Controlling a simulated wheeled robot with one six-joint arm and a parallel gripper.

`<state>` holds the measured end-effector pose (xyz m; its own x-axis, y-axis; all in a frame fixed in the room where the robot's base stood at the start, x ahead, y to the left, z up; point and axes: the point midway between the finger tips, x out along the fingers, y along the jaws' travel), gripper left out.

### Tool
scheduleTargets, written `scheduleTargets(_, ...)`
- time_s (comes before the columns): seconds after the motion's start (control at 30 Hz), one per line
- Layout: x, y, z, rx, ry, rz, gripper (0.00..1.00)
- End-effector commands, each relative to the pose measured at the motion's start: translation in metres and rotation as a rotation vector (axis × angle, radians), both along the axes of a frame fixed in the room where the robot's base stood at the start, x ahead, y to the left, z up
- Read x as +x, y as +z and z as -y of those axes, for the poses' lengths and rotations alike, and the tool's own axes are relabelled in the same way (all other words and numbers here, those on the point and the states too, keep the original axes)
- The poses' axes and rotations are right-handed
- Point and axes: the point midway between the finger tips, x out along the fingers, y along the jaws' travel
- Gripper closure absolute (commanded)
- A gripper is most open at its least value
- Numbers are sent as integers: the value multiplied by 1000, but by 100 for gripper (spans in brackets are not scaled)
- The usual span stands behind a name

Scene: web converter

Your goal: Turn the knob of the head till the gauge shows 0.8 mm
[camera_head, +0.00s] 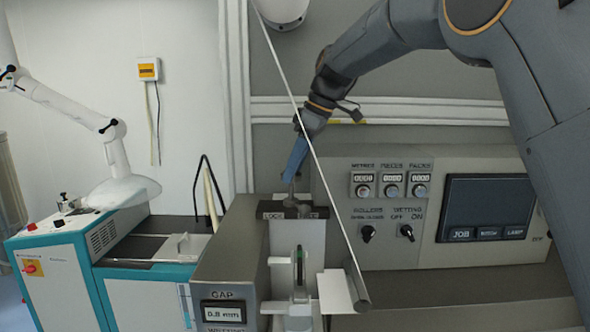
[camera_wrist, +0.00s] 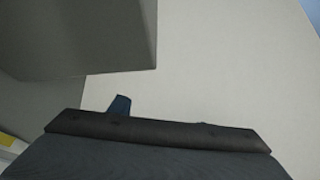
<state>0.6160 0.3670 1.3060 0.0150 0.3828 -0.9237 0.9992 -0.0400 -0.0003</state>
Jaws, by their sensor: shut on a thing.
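My gripper (camera_head: 289,178) has blue fingers and points down over the head (camera_head: 292,211), a dark block with white lettering that starts with LOCK. The fingers are shut at the head's top, on the small grey knob, which they mostly hide. The gauge (camera_head: 223,312) is a small display under the word GAP on the grey housing at the lower left of the head. It appears to read 0.8 mm. In the wrist view one blue fingertip (camera_wrist: 120,105) shows past a dark edge; the knob is not visible there.
A panel with counters, two black rotary knobs (camera_head: 368,233) and a dark screen (camera_head: 488,208) stands right of the head. A thin slanted sheet or bar (camera_head: 318,160) passes close by my gripper. A teal and white machine (camera_head: 58,258) with a white arm stands at left.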

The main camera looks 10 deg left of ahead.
Motion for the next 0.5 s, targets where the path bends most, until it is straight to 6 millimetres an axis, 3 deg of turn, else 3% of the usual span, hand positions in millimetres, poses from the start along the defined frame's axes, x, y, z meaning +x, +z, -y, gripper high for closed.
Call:
scheduleTargets(0.47, 1, 1, 1, 0, 14, 3, 79)
scheduleTargets(0.5, 1, 1, 1, 0, 14, 3, 54)
